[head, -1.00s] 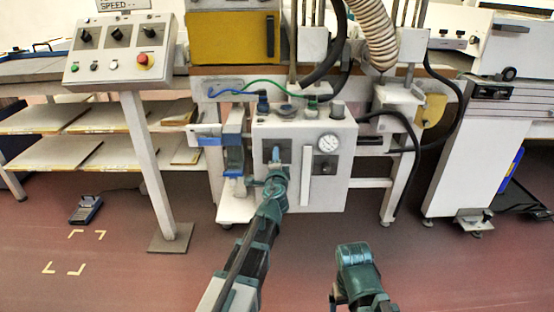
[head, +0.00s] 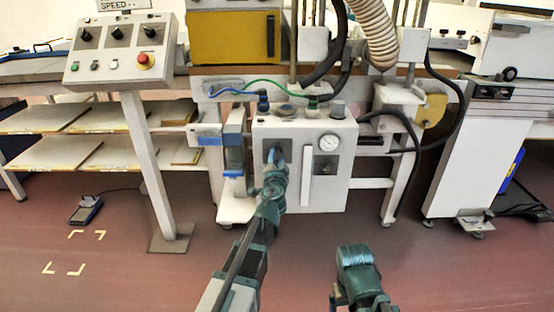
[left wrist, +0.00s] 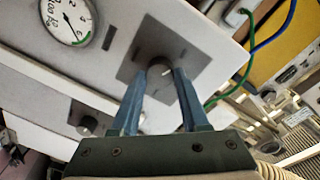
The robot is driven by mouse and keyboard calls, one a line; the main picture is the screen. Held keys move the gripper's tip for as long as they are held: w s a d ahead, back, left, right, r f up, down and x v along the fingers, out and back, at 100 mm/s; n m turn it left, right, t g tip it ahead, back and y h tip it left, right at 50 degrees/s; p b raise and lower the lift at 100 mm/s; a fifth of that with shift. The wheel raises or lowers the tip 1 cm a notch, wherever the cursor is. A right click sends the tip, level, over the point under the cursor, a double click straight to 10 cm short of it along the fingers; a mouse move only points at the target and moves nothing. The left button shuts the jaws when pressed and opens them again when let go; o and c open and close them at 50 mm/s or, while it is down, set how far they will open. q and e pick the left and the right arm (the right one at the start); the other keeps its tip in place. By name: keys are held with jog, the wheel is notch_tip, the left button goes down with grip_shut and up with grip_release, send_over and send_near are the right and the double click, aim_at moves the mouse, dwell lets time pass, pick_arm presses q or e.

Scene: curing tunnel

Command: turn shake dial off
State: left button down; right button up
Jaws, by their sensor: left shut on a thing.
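The shake dial is a small grey knob (left wrist: 160,90) on a dark square plate on the front of a white control box. Its plate (head: 269,148) shows at the left of the box in the head view. My left gripper (head: 276,153) is at this plate. In the left wrist view its two blue fingers (left wrist: 169,72) are shut on the knob, one on each side, and partly hide it. I cannot read the dial's setting. My right arm shows low in the head view; its gripper is not visible.
A round gauge (head: 329,142) and a second dark plate with a knob (head: 325,166) are on the same box (head: 344,190). A control stand with a red button (head: 144,61) is to the left. A foot pedal (head: 86,210) lies on the floor.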

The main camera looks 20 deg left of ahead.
pick_arm(q)
jog(key=shift+s, duration=0.1)
jog(key=shift+c, duration=2)
grip_release()
